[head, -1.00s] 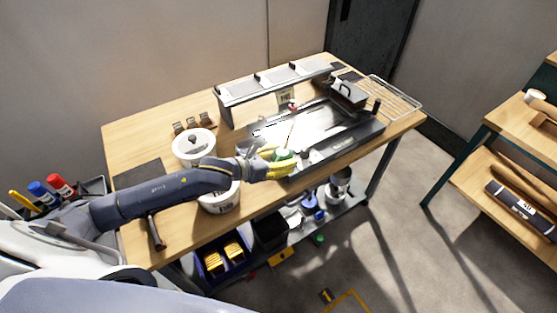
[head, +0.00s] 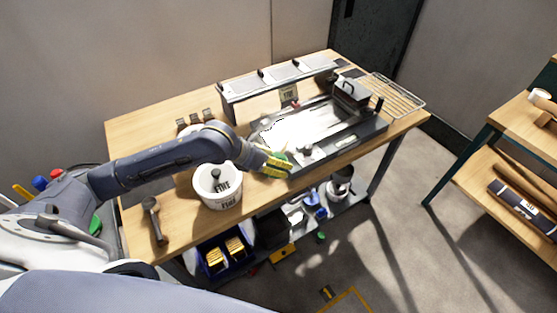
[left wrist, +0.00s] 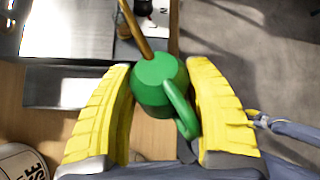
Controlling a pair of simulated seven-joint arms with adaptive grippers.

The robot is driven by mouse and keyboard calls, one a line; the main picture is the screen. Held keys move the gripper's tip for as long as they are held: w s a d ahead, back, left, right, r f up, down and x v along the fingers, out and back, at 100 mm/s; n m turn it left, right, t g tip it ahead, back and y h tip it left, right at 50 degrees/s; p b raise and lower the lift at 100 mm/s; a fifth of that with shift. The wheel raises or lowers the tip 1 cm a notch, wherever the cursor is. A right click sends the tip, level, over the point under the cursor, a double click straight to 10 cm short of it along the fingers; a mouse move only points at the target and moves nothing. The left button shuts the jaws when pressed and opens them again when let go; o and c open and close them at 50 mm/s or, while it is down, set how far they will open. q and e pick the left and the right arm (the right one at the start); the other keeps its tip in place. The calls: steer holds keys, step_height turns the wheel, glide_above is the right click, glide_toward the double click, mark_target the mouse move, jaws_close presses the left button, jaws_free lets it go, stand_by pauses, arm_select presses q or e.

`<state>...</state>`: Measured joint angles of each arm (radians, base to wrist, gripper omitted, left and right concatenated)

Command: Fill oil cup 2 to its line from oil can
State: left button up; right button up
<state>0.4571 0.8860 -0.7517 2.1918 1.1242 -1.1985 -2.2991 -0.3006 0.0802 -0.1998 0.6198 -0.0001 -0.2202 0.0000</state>
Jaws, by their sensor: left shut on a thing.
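The green oil can (left wrist: 155,85) with a brass spout sits between the yellow fingers of my left gripper (left wrist: 160,105) in the left wrist view. The gripper is shut on it, and the spout points to the top of that view. In the head view the gripper (head: 275,165) is over the table near the front edge of the dark machine bed (head: 345,142). Only a little of the green can (head: 281,155) shows there. I cannot make out oil cup 2 or its line. My right gripper is not in view.
A hammer-like tool (head: 152,220) lies at the table's left front. A raised shelf (head: 275,80) runs along the back, and a wire rack (head: 392,93) is at the right.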

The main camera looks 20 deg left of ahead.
arm_select(q)
steer(key=shift+s+r+g+y, duration=0.1)
steer(key=shift+r+g+y, duration=0.25)
steer(key=shift+g, duration=0.55)
steer(key=shift+s+r+n+g, duration=0.15)
steer(key=shift+r+n+g, duration=0.25)
steer(key=shift+r+g, duration=0.35)
steer(key=shift+f, duration=0.1)
